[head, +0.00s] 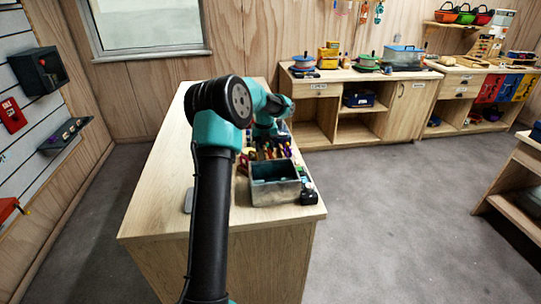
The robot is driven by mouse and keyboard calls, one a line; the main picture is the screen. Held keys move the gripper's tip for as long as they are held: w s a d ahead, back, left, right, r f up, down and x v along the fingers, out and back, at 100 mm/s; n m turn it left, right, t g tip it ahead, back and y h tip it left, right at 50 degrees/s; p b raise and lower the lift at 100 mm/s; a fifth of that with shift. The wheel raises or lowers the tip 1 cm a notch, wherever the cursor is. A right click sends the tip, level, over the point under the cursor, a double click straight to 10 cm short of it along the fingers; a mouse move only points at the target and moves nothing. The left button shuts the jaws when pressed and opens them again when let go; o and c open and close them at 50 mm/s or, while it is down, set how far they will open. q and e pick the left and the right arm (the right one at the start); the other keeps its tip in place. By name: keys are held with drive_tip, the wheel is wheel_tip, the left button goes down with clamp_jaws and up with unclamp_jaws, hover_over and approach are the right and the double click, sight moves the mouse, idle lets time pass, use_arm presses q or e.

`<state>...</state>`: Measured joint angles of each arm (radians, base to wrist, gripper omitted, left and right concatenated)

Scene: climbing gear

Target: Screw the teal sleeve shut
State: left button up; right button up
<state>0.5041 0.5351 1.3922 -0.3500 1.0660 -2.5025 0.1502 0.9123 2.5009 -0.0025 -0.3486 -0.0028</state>
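My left arm reaches forward over the wooden workbench, and its gripper (267,151) points down among small colourful items behind a grey bin. The fingertips are small and partly lost among these items, so I cannot tell whether they are open or shut. I cannot make out the teal sleeve; the teal parts near the gripper look like my own arm. My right gripper is not in view.
The workbench (157,209) has a clear left side. A grey open bin (275,191) stands near its front right, with a small dark object (309,197) beside it. Cabinets (347,98) line the back wall. Grey floor lies to the right.

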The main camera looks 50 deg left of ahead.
use_arm(q)
drive_tip(key=shift+f, duration=0.5)
drive_tip(key=shift+w+d, duration=0.45)
drive_tip(key=shift+w, duration=0.15)
drive_tip(key=shift+r, duration=0.1)
drive_tip(key=shift+a+r, duration=0.1)
drive_tip(key=shift+r, duration=1.25)
drive_tip(key=shift+s+a, duration=0.45)
drive_tip(key=shift+s, duration=0.15)
